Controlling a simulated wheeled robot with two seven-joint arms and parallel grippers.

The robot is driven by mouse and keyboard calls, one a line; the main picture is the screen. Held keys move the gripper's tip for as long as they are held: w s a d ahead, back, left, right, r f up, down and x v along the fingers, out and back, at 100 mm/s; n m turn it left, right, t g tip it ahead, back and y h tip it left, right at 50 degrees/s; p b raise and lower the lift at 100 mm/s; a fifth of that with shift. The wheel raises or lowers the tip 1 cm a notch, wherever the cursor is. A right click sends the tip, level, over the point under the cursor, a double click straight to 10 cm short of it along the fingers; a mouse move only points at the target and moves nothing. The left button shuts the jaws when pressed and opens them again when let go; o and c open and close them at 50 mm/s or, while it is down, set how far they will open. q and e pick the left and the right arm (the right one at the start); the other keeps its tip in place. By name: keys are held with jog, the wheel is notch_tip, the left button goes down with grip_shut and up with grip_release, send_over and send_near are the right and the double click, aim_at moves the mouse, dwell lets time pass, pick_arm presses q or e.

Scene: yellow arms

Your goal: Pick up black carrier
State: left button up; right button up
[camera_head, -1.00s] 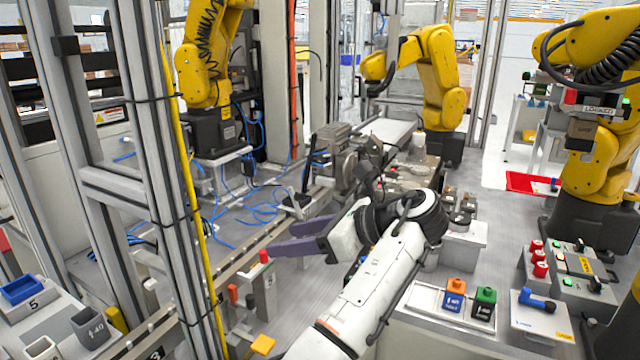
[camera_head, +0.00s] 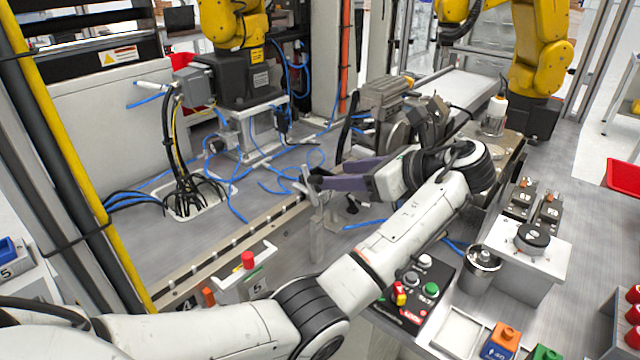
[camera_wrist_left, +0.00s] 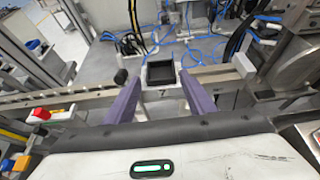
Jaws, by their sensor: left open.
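In the left wrist view a black square carrier (camera_wrist_left: 161,74), shaped like a shallow tray, sits in a light holder marked 7 on the rail. My left gripper (camera_wrist_left: 160,82) is open, with its two purple fingers on either side of the carrier's line in this view. I cannot tell whether the fingertips reach beside it, and no contact shows. In the head view the left gripper (camera_head: 324,178) points left, over the rail area near a grey upright bracket (camera_head: 317,228). The carrier is not clearly visible there. My right gripper is not in view.
The metal rail (camera_head: 222,262) runs diagonally below the gripper. A machine with a grey motor (camera_head: 385,100) stands just behind it. Blue hoses and black cables (camera_head: 185,185) lie beyond the rail. A button panel (camera_head: 415,290) and a steel cup (camera_head: 481,268) stand to the right.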

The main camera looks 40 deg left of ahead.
aim_at(327, 175)
pick_arm(q)
jog(key=x, duration=0.5)
jog(key=shift+w, duration=0.1)
jog(key=c, duration=0.9)
jog(key=shift+r, duration=0.1)
jog(key=shift+c, duration=0.2)
